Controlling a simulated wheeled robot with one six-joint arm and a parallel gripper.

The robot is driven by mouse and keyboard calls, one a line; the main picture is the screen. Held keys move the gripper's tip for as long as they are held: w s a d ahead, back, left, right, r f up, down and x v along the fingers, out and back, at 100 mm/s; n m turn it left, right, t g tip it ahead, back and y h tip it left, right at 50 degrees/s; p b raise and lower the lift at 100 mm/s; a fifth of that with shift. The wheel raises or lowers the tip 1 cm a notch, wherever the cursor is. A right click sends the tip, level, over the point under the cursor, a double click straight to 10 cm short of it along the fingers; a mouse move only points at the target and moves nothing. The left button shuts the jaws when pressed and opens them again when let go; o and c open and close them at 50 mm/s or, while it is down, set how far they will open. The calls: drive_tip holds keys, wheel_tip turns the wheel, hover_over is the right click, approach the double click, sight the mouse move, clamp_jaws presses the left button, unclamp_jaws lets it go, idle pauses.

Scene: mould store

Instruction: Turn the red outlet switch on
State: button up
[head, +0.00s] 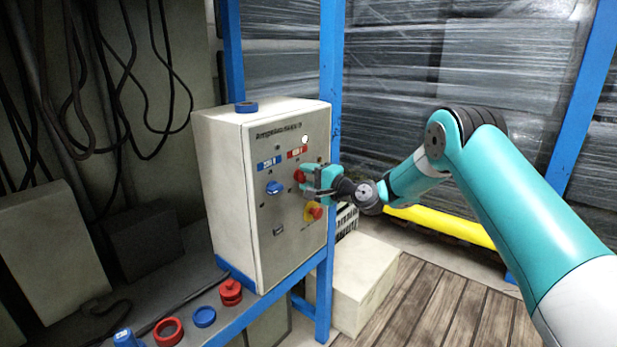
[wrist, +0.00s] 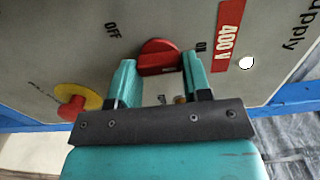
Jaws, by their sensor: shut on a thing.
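The red outlet switch (head: 299,175) is a red rotary knob on the front of a pale supply box (head: 225,190). My gripper (head: 306,178) reaches the panel from the right. In the wrist view its teal fingers (wrist: 159,68) are shut on the red knob, one on each side. They partly hide the knob's lower edge.
A blue knob (head: 274,187) sits left of the red one. A red stop button on a yellow disc (head: 315,212) is just below my gripper. A pale round lamp (head: 305,139) is above. Blue rack posts (head: 330,90) stand close by. Red and blue rings (head: 168,331) lie on the shelf.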

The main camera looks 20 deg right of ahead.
idle(0.3)
drive_tip(key=o, duration=0.9)
drive_tip(key=b+v, duration=0.3)
drive_tip(key=v, duration=1.4)
drive_tip(key=shift+s+d, duration=0.15)
drive_tip(key=shift+r, duration=0.1)
